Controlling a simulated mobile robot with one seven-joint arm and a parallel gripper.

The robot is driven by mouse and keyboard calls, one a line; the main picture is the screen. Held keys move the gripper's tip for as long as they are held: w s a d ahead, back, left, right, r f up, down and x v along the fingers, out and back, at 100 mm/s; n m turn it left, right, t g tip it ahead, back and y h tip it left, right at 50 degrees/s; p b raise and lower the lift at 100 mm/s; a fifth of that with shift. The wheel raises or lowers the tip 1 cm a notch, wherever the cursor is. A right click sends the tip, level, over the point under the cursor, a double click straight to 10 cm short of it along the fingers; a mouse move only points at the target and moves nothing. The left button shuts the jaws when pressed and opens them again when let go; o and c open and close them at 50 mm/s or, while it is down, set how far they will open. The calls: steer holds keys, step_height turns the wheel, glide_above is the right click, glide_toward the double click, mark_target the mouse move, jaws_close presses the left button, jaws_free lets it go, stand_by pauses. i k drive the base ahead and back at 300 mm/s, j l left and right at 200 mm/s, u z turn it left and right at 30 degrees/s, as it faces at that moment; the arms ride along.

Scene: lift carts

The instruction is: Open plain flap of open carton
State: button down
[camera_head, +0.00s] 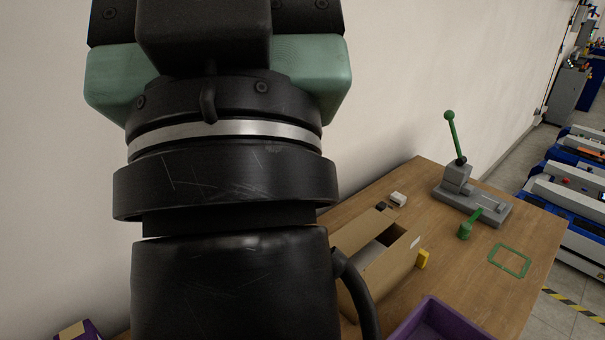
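The open carton (375,278) is a brown cardboard box on the wooden table, right of my arm. Its top shows a dark opening towards its right end. A plain brown flap (360,231) lies along its far left side. A small white label (415,242) marks the right end of the carton. My arm hides the carton's left part. My gripper (215,45) shows only as a black and green body at the top edge, well above the carton in the picture. Its fingertips are not visible, so I cannot tell whether it is open.
A grey lever press (470,200) with a green handle stands on the wooden table (480,270). A green tool (468,225), a green frame (509,261), a yellow block (422,259) and a purple bin (440,325) lie near the carton. A wall (400,80) rises behind.

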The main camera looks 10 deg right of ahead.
mark_target(353, 237)
steer(key=i+l+u, duration=0.1)
steer(key=l, duration=0.4)
steer(key=i+l+u, duration=0.1)
steer(key=l, duration=0.45)
steer(key=i+l+u, duration=0.1)
steer(key=l, duration=0.45)
steer(key=i+l+u, duration=0.1)
steer(key=l, duration=0.45)
steer(key=i+l+u, duration=0.1)
steer(key=l, duration=0.45)
steer(key=i, duration=0.1)
